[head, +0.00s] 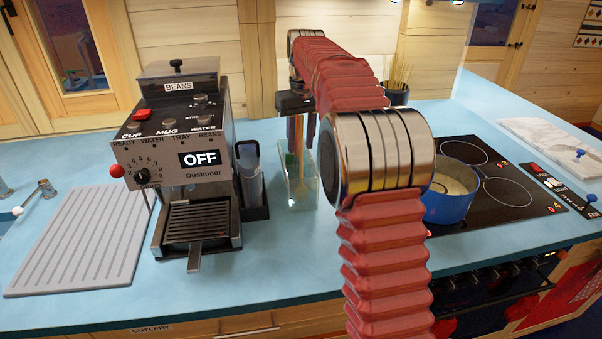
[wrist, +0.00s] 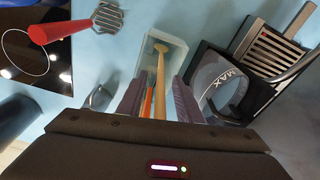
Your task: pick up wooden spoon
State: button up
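The wooden spoon (wrist: 160,75) stands in a clear rectangular container (wrist: 176,52). In the wrist view its pale shaft runs between my gripper's purple fingers, with a rounded end showing in the container. My gripper (wrist: 156,100) is open, with a finger on each side of the shaft and visible gaps. An orange handle (wrist: 147,103) also stands between the fingers, left of the spoon. In the head view, my gripper (head: 300,125) is above the clear container (head: 298,198). The upper part of the spoon is hidden by my gripper.
A coffee machine (head: 190,150) and a measuring jug (wrist: 218,80) stand close beside the container. A blue pot (head: 450,195) stands on the black hob to the right. A red-handled utensil (wrist: 60,30) lies near the hob. The counter in front is clear.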

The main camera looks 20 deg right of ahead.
dwell(0.5)
grip_shut()
